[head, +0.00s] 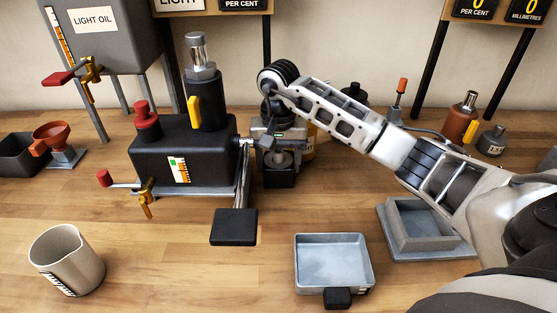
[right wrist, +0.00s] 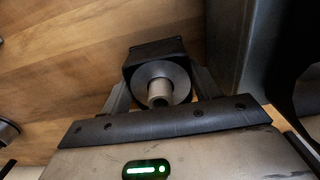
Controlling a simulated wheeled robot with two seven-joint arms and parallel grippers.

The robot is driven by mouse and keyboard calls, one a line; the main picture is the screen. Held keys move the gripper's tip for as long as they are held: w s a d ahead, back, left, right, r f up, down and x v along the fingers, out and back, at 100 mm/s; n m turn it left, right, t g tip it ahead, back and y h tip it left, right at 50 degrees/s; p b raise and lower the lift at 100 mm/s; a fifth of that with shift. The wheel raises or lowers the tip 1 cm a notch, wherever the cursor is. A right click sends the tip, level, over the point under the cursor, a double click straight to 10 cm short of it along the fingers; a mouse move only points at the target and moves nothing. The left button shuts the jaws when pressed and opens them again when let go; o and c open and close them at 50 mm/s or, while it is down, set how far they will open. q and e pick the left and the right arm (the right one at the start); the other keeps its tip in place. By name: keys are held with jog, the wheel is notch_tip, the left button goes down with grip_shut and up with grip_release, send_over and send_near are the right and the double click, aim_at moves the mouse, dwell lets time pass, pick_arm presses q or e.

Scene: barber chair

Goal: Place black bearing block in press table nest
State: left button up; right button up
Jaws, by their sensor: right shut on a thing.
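My right gripper (head: 279,158) points down, just right of the black hand pump in the middle of the bench. It is shut on the black bearing block (head: 279,181), which has a grey ring and a pale pin or sleeve on top. In the right wrist view the block (right wrist: 147,50) sits between the two fingers (right wrist: 160,92). I cannot tell whether the block touches the bench. A grey square frame on a flat plate (head: 463,247), possibly the press table nest, lies at the right, partly behind my arm. My left gripper is out of view.
The pump body (head: 180,152) and its lever with a black pad (head: 233,227) stand left of the gripper. A shallow metal tray (head: 333,262) lies at the front. A beige jug (head: 66,262) stands front left. Bottles (head: 458,118) stand back right. The front middle bench is mostly clear.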

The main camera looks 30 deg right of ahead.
jog(key=shift+w, duration=0.1)
jog(key=o, duration=1.3)
jog(key=shift+f, duration=0.15)
jog(key=shift+c, duration=0.2)
jog(key=o, duration=0.4)
